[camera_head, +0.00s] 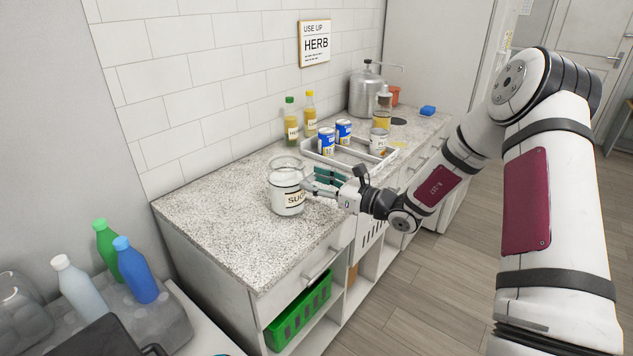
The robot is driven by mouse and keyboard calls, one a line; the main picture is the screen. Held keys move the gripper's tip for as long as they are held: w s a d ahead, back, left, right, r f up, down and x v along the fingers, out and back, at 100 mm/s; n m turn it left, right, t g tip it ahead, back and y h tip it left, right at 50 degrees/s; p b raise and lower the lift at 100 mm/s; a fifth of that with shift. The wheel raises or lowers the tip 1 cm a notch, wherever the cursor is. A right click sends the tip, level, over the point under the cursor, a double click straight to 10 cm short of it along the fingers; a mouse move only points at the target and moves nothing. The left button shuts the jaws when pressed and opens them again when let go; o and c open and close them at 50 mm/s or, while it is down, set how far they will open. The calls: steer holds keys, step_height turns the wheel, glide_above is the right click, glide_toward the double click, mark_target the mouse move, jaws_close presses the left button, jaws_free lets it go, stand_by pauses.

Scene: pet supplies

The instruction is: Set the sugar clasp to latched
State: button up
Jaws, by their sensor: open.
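A glass jar (287,199) with a pale label reading "SU..." stands upright on the speckled counter, its clear upper part showing. A round lid or rim (286,162) shows at its top. The clasp itself is too small to make out, and part of the label is behind my gripper. My gripper (312,183) reaches in from the right, its dark green finger pads at the jar's right side. It is open, with nothing seen between its fingers. I cannot tell whether a finger touches the jar.
A grey divided tray (351,160) with blue-and-white cans (327,141) stands behind the gripper. Two bottles (291,121) stand near the wall, and a metal pot (367,94) is farther back. The counter (225,215) left of the jar is clear.

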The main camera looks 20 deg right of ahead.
steer(key=shift+c, duration=0.6)
jaws_close()
steer(key=shift+a+r+g+h+p, duration=0.15)
steer(key=shift+r+g+h+p, duration=0.2)
steer(key=shift+p, duration=0.25)
steer(key=shift+w+g, duration=0.1)
steer(key=shift+g, duration=0.15)
steer(key=shift+o, duration=0.6)
jaws_free()
